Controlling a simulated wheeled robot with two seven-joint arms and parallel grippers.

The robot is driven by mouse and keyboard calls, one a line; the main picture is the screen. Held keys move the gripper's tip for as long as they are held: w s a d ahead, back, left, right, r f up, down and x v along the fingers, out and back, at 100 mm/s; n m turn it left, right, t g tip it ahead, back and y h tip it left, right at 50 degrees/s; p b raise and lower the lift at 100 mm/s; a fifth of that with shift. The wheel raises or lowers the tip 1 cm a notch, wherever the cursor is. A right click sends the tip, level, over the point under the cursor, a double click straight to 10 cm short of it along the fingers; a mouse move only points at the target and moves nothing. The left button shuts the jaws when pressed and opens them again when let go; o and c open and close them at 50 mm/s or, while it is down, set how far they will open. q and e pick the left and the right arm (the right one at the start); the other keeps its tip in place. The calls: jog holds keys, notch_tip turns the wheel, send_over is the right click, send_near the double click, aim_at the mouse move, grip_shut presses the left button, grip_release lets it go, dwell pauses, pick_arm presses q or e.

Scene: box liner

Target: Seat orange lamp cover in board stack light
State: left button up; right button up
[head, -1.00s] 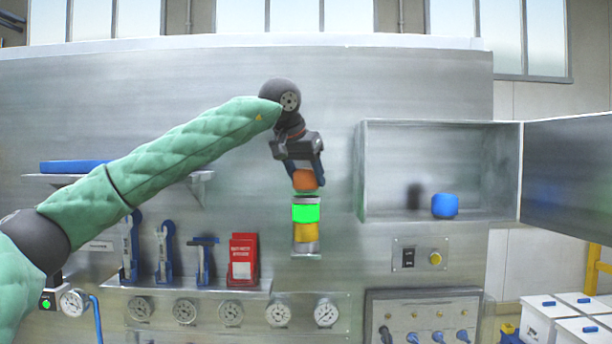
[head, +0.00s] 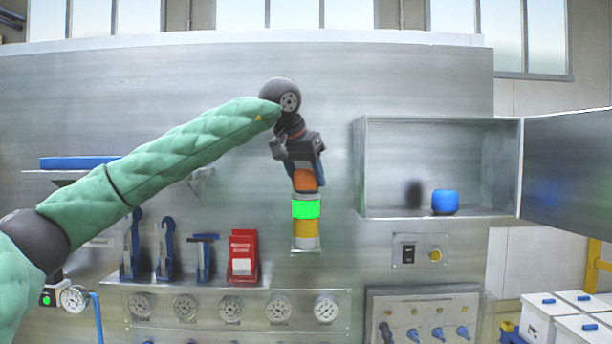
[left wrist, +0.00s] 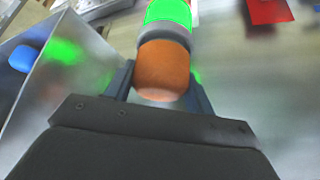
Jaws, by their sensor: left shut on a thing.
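The orange lamp cover (head: 305,181) is between the fingers of my left gripper (head: 305,178), which is shut on it. The cover sits right above the board stack light (head: 306,228), in line with it and seemingly touching the grey ring on top. The stack light has a lit green section (head: 306,209) over a yellow one (head: 306,228). In the left wrist view the orange cover (left wrist: 162,72) lies against the grey collar (left wrist: 164,35) beside the green section (left wrist: 168,12). Whether it is fully seated cannot be told. My right gripper is not in view.
An open metal cabinet (head: 440,118) right of the stack light holds a blue cover (head: 445,202); its door (head: 570,170) swings out right. A tool shelf with a red box (head: 242,256) and several gauges (head: 231,309) are below left. A blue item (head: 75,163) lies on the upper shelf.

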pick_arm(q)
jog(key=shift+f, duration=0.45)
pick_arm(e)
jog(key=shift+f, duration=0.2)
pick_arm(q)
jog(key=o, duration=1.1)
jog(key=shift+c, duration=0.2)
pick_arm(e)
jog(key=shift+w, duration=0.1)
pick_arm(q)
jog(key=shift+s+r+b, duration=0.1)
jog(key=shift+b, duration=0.3)
jog(key=b+v, duration=0.2)
jog(key=v, duration=0.3)
jog(key=shift+s+a+r, duration=0.15)
jog(key=shift+s+r, duration=0.05)
jog(key=shift+r, duration=0.15)
jog(key=shift+b+v, duration=0.4)
jog(key=shift+v, duration=0.45)
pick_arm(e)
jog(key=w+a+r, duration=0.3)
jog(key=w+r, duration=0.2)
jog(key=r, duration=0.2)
